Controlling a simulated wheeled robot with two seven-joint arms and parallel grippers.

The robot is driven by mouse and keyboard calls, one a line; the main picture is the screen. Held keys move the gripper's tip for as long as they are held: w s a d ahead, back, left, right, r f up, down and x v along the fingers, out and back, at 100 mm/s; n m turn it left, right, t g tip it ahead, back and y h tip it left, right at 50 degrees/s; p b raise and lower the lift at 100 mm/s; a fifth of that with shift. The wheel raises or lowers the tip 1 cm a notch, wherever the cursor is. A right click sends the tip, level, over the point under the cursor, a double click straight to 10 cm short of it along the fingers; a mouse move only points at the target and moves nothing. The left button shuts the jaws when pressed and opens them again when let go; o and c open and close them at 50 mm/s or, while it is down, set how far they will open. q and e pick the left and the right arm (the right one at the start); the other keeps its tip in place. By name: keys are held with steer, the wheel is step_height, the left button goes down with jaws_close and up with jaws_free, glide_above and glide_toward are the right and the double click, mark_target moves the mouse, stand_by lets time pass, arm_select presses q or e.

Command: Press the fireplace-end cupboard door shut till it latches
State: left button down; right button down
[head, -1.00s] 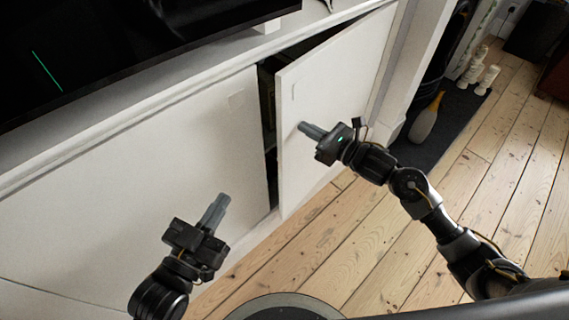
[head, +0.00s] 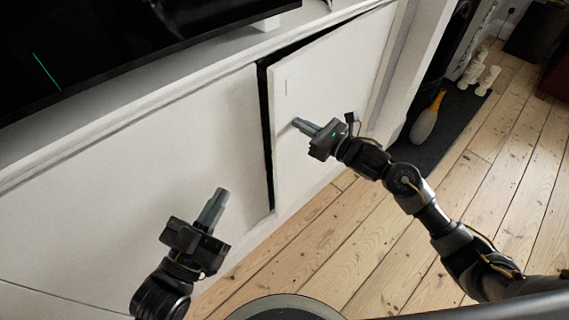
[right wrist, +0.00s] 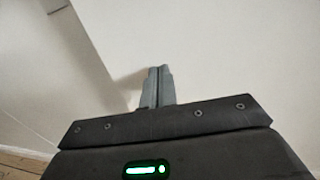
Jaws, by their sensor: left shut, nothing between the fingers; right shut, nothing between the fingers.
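The fireplace-end cupboard door (head: 325,85) is a plain white panel at the right of the low white cupboard in the head view. It stands slightly ajar, with a narrow dark gap along its left and top edges. My right gripper (head: 297,123) is shut and empty, its fingertips at the door's face near the free left edge; they seem to touch it. In the right wrist view the shut fingers (right wrist: 157,72) point at a white surface. My left gripper (head: 222,193) is shut and empty in front of the neighbouring white door (head: 150,170).
A black television (head: 110,35) stands on the cupboard top. The floorboards (head: 370,240) in front are clear.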

mark_target(290, 119)
arm_select(q)
steer(key=shift+s+d+r+t, duration=0.1)
steer(key=shift+s+r+t, duration=0.05)
steer(key=shift+r+t, duration=0.3)
arm_select(e)
steer(key=shift+w+a, duration=0.3)
steer(key=shift+a, duration=0.05)
arm_select(q)
steer(key=shift+s+r+h+b, duration=0.15)
steer(key=shift+r+h+b, duration=0.1)
steer(key=shift+h+b, duration=0.05)
arm_select(e)
steer(key=shift+w+a, duration=0.15)
steer(key=shift+a, duration=0.05)
arm_select(q)
steer(key=shift+r+t, duration=0.1)
steer(key=shift+t, duration=0.15)
arm_select(e)
steer(key=shift+w+a, duration=0.1)
